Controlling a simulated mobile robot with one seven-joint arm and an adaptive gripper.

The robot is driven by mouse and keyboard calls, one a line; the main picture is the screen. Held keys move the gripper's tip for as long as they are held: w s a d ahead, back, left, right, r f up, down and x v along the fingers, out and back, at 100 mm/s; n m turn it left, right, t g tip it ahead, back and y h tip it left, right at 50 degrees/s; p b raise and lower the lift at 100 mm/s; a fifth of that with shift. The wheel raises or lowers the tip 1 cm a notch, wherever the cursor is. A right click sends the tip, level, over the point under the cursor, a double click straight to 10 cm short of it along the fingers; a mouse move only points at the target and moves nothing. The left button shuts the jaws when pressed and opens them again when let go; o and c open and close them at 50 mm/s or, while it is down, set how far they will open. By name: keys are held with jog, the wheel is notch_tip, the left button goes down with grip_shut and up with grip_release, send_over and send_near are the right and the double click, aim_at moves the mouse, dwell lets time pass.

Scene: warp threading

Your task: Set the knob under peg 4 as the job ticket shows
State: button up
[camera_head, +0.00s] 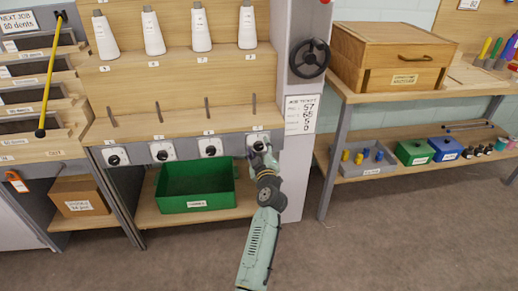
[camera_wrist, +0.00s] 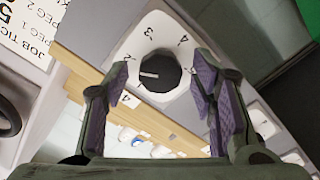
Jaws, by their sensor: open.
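The knob under peg 4 (camera_head: 258,144) is the rightmost of the row on the loom's front rail. In the wrist view the black knob (camera_wrist: 157,68) sits on a white dial plate (camera_wrist: 152,32) with numerals around it. Its white pointer line points left in that view. My gripper (camera_wrist: 161,82) is open, one finger on each side of the knob; I cannot tell if they touch it. In the head view my gripper (camera_head: 263,156) hides part of the dial. The job ticket (camera_head: 301,114) is on the pale post right of the knob; its small digits are hard to read surely.
Other knobs (camera_head: 162,152) lie left along the rail, below upright pegs (camera_head: 159,112). A green bin (camera_head: 196,187) stands on the shelf below. A black handwheel (camera_head: 309,58) is on the post. A bench with a wooden box (camera_head: 392,56) stands at right.

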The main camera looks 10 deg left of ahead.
jog(key=shift+c, duration=0.2)
jog(key=c, duration=1.1)
